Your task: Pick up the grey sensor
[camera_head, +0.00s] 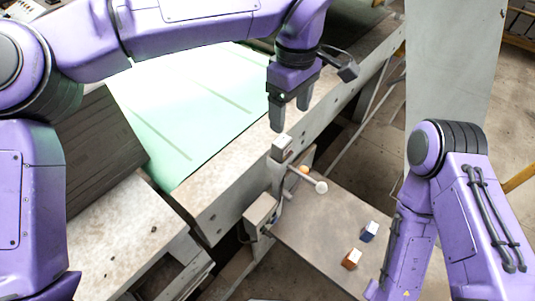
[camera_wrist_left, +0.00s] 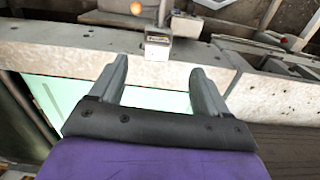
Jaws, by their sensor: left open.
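The grey sensor appears to be the small grey box with a pale top (camera_head: 282,147), at the edge of the pale ledge beside the green sheet. My left gripper (camera_head: 290,114) points down above and slightly behind it, open and empty, its fingers apart from the box. In the left wrist view the box (camera_wrist_left: 158,46) shows beyond the open fingertips of my left gripper (camera_wrist_left: 160,68), roughly centred between them. My right arm comes in at the right, but its gripper is outside the picture.
A brown table (camera_head: 325,225) carries a blue-and-white block (camera_head: 369,231) and an orange-and-white block (camera_head: 351,259). An orange ball (camera_head: 305,169) and a white-tipped rod (camera_head: 320,187) stand near the box. A larger grey box (camera_head: 260,212) is mounted lower left.

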